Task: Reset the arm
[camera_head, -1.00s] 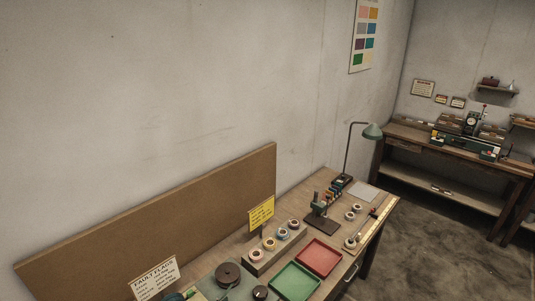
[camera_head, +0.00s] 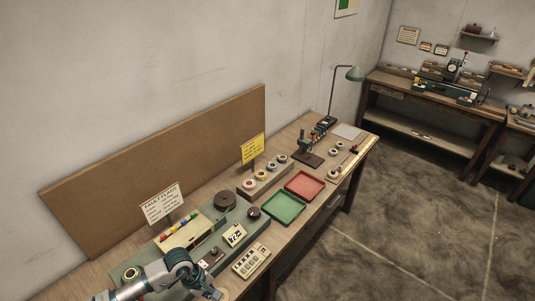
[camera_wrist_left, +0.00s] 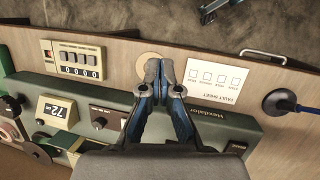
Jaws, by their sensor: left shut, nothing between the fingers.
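My left arm comes in at the bottom left of the head view, with the left gripper (camera_head: 210,292) low at the frame's bottom edge. In the left wrist view the left gripper (camera_wrist_left: 160,70) is shut, its dark fingertips together and empty. The fingers are above the wooden bench (camera_wrist_left: 25,45), beside a pale round disc (camera_wrist_left: 148,60) and the white fault sheet (camera_wrist_left: 216,75). A dark forked part at the top of the wrist view may be my right gripper (camera_wrist_left: 212,12); its jaws cannot be made out.
Along the bench stand a counter box (camera_head: 251,261), a display reading 72 (camera_head: 234,235), a dark reel (camera_head: 225,200), a green tray (camera_head: 283,209), a red tray (camera_head: 304,186) and a lamp (camera_head: 354,74). The floor (camera_head: 420,220) to the right is clear.

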